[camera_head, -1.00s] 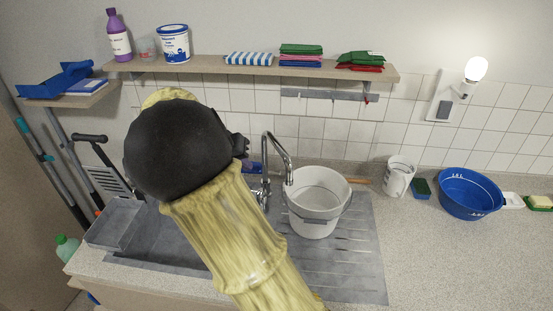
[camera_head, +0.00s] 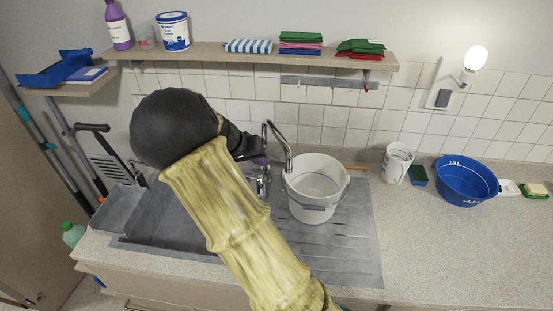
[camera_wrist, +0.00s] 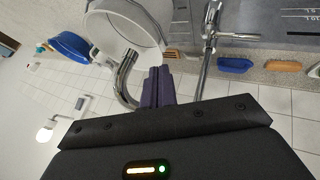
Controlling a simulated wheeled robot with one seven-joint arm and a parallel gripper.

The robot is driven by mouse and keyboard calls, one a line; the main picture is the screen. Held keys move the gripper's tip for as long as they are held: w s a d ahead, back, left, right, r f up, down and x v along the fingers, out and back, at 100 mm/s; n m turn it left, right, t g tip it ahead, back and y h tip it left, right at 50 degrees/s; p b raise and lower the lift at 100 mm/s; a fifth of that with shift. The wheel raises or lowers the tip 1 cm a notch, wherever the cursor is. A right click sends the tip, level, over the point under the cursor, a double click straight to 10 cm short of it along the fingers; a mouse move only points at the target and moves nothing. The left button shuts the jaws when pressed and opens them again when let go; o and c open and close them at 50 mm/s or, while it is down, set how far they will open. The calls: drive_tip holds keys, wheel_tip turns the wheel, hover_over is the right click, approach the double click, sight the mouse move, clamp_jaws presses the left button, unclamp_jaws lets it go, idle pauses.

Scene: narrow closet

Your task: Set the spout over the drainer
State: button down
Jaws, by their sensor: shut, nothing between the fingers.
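The chrome tap spout (camera_head: 280,138) arches up from the tap body (camera_head: 262,185), and its tip shows at the left rim of the white bucket. In the wrist view the spout (camera_wrist: 122,84) curves left of my fingers, its tip in front of the bucket rim (camera_wrist: 136,42). The drainer (camera_head: 352,245) is the grey ribbed surface right of the basin, with the bucket (camera_head: 314,200) standing on it. My gripper (camera_head: 264,160) is beside the spout on its left. In the wrist view its dark purple fingers (camera_wrist: 157,88) are together and empty, between spout and tap; contact is unclear.
The basin (camera_head: 170,225) lies left of the drainer, partly behind my arm. A shelf (camera_head: 255,66) with bottle, tub and cloths runs above. A white container (camera_head: 397,163), sponge (camera_head: 418,176) and blue bowl (camera_head: 466,181) stand right. The counter's right front is clear.

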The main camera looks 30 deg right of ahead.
drive_tip(key=d, duration=0.1)
drive_tip(key=s+d+f+p, duration=0.1)
drive_tip(key=d, duration=0.1)
drive_tip(key=d+p, duration=0.1)
drive_tip(key=shift+s+d+f, duration=0.35)
